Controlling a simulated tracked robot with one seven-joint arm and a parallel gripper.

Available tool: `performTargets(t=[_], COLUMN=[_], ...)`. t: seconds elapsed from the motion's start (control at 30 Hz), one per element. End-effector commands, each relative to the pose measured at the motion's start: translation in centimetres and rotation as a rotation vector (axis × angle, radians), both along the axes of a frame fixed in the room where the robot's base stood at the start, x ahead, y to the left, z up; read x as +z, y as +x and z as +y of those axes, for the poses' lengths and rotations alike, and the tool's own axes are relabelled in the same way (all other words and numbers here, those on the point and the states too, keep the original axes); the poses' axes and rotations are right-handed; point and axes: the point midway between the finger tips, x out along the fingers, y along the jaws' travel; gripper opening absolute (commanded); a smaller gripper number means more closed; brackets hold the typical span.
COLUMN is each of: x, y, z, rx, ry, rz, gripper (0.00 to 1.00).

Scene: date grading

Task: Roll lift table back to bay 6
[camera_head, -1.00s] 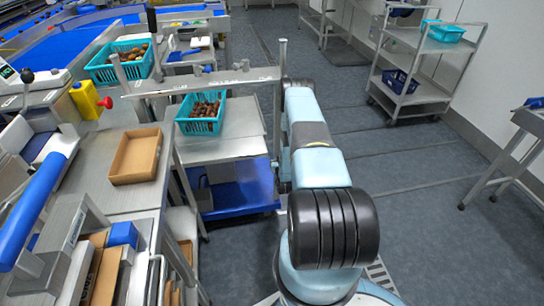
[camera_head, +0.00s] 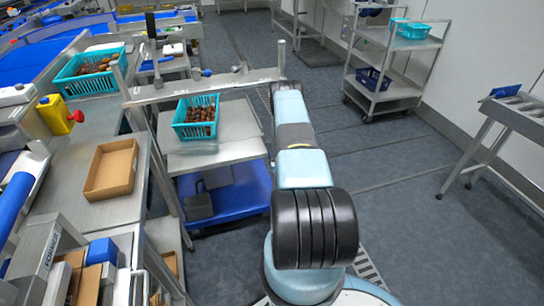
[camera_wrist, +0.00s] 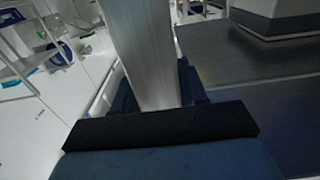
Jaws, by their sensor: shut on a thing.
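The lift table has a steel top (camera_head: 238,118) and a blue base (camera_head: 240,196), just left of my arm in the head view. A teal basket of dates (camera_head: 196,119) stands on its top. A steel crossbar (camera_head: 205,86) with upright posts runs along its far side. My arm reaches to the right post (camera_head: 281,58). In the wrist view a steel post (camera_wrist: 148,48) stands between the dark fingers of my gripper (camera_wrist: 152,98), which is shut on it. The fingertips are hidden in the head view. I cannot make out a bay 6 marking.
A grading bench with a cardboard tray (camera_head: 112,170), a yellow jug (camera_head: 60,115) and another teal basket (camera_head: 92,70) lies close on the left. A shelf trolley (camera_head: 385,98) stands at back right and a steel stand (camera_head: 505,118) at right. Floor between is clear.

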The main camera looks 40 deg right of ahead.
Motion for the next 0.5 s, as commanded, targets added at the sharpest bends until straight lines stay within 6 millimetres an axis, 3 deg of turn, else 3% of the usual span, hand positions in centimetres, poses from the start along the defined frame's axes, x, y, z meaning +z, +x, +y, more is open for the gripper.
performTargets(t=[0.27,0.5], x=[0.0,0.0], y=[-0.2,-1.1], z=[-0.4,-3.3], rx=[0.001,-0.005], ry=[0.001,-0.003], rz=[0.000,0.001], gripper=[0.00,0.00])
